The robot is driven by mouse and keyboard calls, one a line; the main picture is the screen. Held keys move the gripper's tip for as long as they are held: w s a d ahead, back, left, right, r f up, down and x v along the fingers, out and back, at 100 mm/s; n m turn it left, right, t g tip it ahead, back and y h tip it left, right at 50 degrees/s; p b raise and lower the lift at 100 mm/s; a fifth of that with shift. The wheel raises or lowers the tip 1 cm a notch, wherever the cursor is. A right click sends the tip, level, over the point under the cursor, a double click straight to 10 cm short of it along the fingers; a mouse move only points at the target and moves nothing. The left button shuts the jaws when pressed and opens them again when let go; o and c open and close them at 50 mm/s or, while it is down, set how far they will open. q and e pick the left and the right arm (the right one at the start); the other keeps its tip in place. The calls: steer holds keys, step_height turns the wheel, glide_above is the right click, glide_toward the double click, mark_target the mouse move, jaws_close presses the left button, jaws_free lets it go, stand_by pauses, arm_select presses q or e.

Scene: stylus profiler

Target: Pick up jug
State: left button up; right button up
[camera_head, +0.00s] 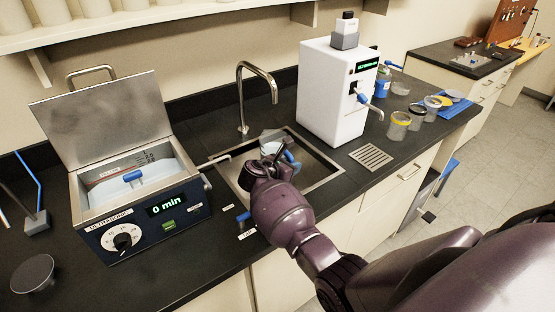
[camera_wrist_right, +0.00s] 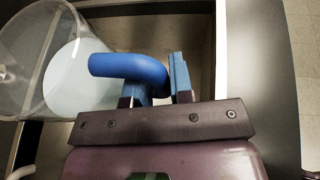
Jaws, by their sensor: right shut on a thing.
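The jug is a clear vessel with a blue handle; in the head view the jug (camera_head: 272,146) is in the sink opening, partly hidden behind my gripper. In the right wrist view the jug (camera_wrist_right: 30,65) lies at the upper left, with its blue handle (camera_wrist_right: 125,66) reaching between the fingers. My right gripper (camera_head: 268,168) is over the sink and shut on the handle; its fingers (camera_wrist_right: 155,88) show in the wrist view. How high the jug is above the sink floor I cannot tell. My left gripper is not in view.
The sink (camera_head: 318,172) has a tall curved tap (camera_head: 242,100) behind it. An open ultrasonic bath (camera_head: 130,215) reading "0 min" stands left. A white dispenser (camera_head: 325,95) stands right, with a drain grate (camera_head: 371,156) in front and several small pots (camera_head: 399,126) beyond.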

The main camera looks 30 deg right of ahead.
jaws_close()
step_height(320, 180, up, 10)
steer(key=shift+r, duration=0.1)
stand_by(0.5)
steer(key=shift+o, duration=1.5)
jaws_free()
jaws_close()
